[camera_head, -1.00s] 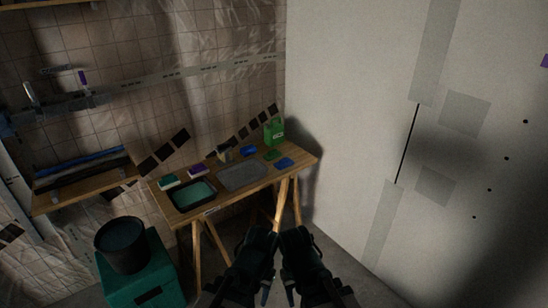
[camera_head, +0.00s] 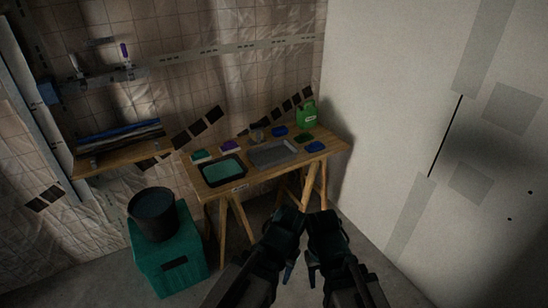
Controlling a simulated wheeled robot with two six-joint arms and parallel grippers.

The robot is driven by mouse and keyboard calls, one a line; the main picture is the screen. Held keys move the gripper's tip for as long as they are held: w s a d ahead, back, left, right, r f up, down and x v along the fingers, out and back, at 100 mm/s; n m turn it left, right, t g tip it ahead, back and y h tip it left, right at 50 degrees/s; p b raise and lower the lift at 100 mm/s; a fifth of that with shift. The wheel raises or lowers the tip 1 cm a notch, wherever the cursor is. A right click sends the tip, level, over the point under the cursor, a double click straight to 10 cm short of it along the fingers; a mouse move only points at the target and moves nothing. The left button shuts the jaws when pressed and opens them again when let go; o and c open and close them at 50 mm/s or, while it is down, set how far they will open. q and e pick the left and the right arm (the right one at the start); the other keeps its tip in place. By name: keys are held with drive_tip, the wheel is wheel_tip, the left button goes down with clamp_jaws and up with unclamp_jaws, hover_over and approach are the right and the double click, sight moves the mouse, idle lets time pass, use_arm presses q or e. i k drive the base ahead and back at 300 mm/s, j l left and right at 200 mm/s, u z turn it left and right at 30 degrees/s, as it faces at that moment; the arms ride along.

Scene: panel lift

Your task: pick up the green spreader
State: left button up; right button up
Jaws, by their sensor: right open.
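A small flat dark-green piece (camera_head: 303,138), which looks like the green spreader, lies on the right part of the wooden table (camera_head: 330,147). It is between two blue pieces and in front of the green jug. My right gripper (camera_head: 312,275) is open, low in the picture and well on the near side of the table. My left gripper (camera_head: 288,274) hangs beside it, to its left. Its jaws are too dark and small to read. Neither gripper touches the green piece.
On the table are a green jug (camera_head: 307,115), blue pieces (camera_head: 315,147), a grey tray (camera_head: 272,154) and a black-rimmed tray (camera_head: 222,171). A dark bucket (camera_head: 154,215) stands on a teal box (camera_head: 171,265) at left. A pale wall (camera_head: 390,100) closes the right side.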

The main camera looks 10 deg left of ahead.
sight(304, 137)
drive_tip(key=i+z, duration=0.1)
drive_tip(key=i, duration=0.75)
drive_tip(key=i+j, duration=0.15)
drive_tip(key=i, duration=0.75)
drive_tip(key=i+z, duration=0.15)
drive_tip(key=i, duration=0.7)
drive_tip(key=j, duration=0.1)
